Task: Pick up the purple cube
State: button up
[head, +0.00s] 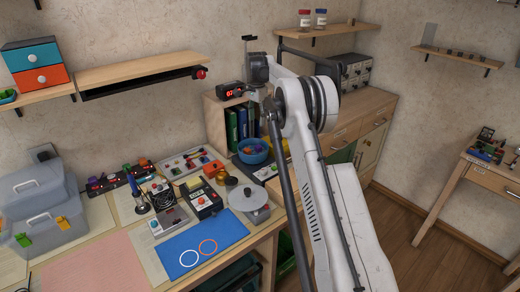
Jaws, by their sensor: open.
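I cannot make out a purple cube for certain. A blue bowl (253,152) on the workbench beside the book shelf holds small coloured things. Some look purplish, but their shapes are too small to tell. My gripper (250,41) is small and dark at the end of my raised arm, high above the back of the bench and in front of the wall. It is open, with nothing visible in it, and well away from the bowl. My arm hides part of the bench's right side.
The workbench holds a blue mat (203,245) with two rings, a round-plate scale (248,198), several devices and grey storage boxes (40,203). A wall shelf (145,72) and a red-digit clock (230,90) lie left of my gripper. A jar shelf (325,34) is at right.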

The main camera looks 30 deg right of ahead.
aim_at(258, 146)
jog(key=f, duration=1.5)
jog(key=shift+w+d+f+p, duration=0.2)
jog(key=shift+w+d+p, duration=0.05)
jog(key=shift+d+p, duration=0.15)
jog(key=c, duration=0.9)
